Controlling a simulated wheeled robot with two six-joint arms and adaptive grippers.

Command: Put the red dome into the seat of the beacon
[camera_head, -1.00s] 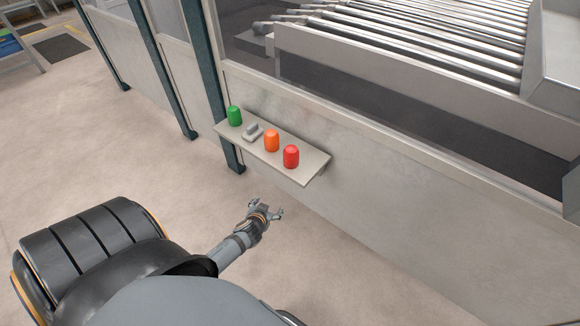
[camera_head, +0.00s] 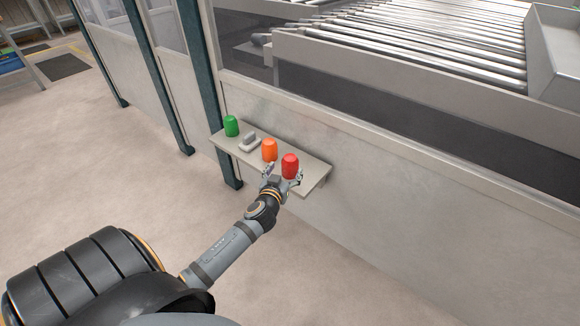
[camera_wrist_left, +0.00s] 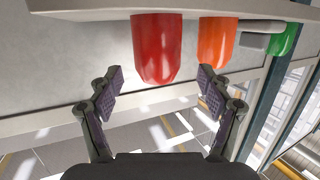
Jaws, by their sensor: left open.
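The red dome (camera_head: 290,166) stands upright near the right end of a narrow grey shelf (camera_head: 312,178) on the wall panel. A grey block-like piece (camera_head: 250,141), which may be the beacon, sits on the shelf between the green and orange domes. My left gripper (camera_head: 282,176) is open at the shelf's front edge, close to the red dome. In the left wrist view the red dome (camera_wrist_left: 156,48) lies ahead of and between the spread fingers (camera_wrist_left: 158,88), with nothing held. A seat is not clearly visible. My right gripper is not in view.
An orange dome (camera_head: 269,149) stands close to the left of the red one. A green dome (camera_head: 231,126) stands at the shelf's left end. A dark post (camera_head: 207,90) rises behind the shelf's left part. The floor (camera_head: 110,190) in front is clear.

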